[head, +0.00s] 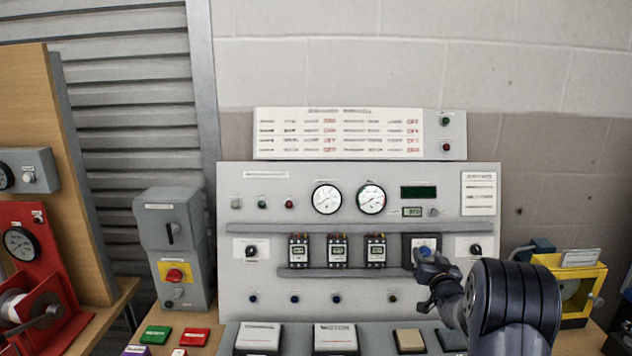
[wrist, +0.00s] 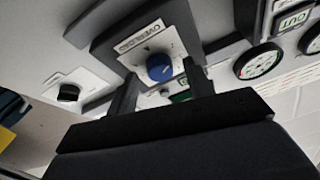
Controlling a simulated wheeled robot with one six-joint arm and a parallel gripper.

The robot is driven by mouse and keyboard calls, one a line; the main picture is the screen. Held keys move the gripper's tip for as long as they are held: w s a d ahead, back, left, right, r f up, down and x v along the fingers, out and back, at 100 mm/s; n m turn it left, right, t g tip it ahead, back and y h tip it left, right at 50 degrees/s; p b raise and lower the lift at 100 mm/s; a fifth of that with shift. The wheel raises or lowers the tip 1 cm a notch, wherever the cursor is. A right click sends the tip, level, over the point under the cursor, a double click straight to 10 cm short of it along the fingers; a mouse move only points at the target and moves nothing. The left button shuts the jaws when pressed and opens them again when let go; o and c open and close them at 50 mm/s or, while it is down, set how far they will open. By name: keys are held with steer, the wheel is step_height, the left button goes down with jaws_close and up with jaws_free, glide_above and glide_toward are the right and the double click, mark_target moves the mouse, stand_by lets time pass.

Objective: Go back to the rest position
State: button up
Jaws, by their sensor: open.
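My gripper (head: 428,266) is at the right part of the grey control panel (head: 360,214), in front of a dark square unit with a blue knob (head: 425,250). In the wrist view my gripper (wrist: 163,88) is open, with one dark finger on each side of the blue knob (wrist: 160,67). The knob sits on a white plate with a label that reads OVERLOAD. The fingers do not appear closed on it; whether they touch it I cannot tell. In the head view my gripper hides the lower part of that unit.
Round gauges (head: 327,199) are above. A yellow device (head: 572,290) stands at the right, close to my arm. A grey switch box (head: 173,247) stands at the left.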

steer(key=shift+a+r+m+p, duration=0.1)
steer(key=shift+r+m+p, duration=0.1)
steer(key=shift+m+p, duration=0.3)
steer(key=shift+s+f+h+b, duration=0.15)
steer(key=shift+s+b, duration=0.2)
steer(key=shift+s, duration=0.1)
steer(key=shift+s+f+h+b, duration=0.1)
steer(key=shift+s+h+b, duration=0.05)
steer(key=shift+s+b, duration=0.25)
steer(key=shift+s, duration=0.65)
